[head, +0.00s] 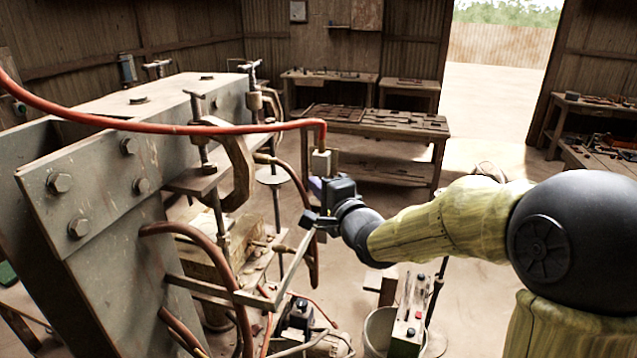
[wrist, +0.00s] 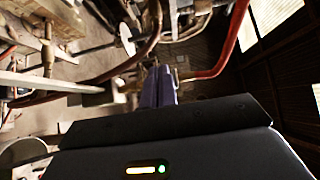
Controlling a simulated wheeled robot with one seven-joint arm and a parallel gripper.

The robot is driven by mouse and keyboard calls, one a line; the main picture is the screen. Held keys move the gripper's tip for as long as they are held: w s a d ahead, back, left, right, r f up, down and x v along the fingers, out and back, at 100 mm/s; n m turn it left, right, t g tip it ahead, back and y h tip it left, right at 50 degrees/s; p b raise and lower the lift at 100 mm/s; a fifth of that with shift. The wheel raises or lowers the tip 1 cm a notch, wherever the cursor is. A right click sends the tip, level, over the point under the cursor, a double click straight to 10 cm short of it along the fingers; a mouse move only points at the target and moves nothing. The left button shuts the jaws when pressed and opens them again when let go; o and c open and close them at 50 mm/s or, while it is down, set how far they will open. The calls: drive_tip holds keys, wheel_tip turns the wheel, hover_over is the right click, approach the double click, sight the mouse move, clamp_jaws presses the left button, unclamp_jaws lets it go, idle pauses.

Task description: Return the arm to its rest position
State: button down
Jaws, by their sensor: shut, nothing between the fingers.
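My gripper (head: 315,185) is at the end of my outstretched arm, in the middle of the head view. It is close to a pale valve or fitting at the end of the red hose, and I cannot tell whether they touch. In the wrist view the two purple fingers (wrist: 158,86) lie side by side, shut, with nothing between them. My arm, in a yellow-green sleeve with dark joints, reaches in from the right of the head view.
The grey steel press frame (head: 105,185) with clamps fills the left. A red hose (head: 160,128) arcs across to the gripper; it also shows in the wrist view (wrist: 222,58). A button box (head: 408,318) and a bucket (head: 378,335) stand below my arm. Workbenches (head: 385,122) line the back.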

drive_tip(key=s+d+f+n+g+h, duration=0.3)
drive_tip(key=d+f+h, duration=0.1)
drive_tip(key=d+f, duration=0.25)
drive_tip(key=s+d+f+n+g+h, duration=0.25)
drive_tip(key=s+d+f, duration=0.2)
drive_tip(key=f, duration=0.35)
drive_tip(key=s+d+f+n+g+h, duration=0.1)
drive_tip(key=s+d+f+n+g, duration=0.2)
drive_tip(key=s, duration=0.5)
drive_tip(key=s+d+f+n+g+h, duration=0.2)
drive_tip(key=s+d+f+n+g, duration=0.1)
drive_tip(key=s+d, duration=0.3)
drive_tip(key=s+f+g, duration=0.1)
drive_tip(key=s, duration=0.1)
drive_tip(key=shift+s+d+f, duration=0.25)
drive_tip(key=shift+s+f, duration=0.1)
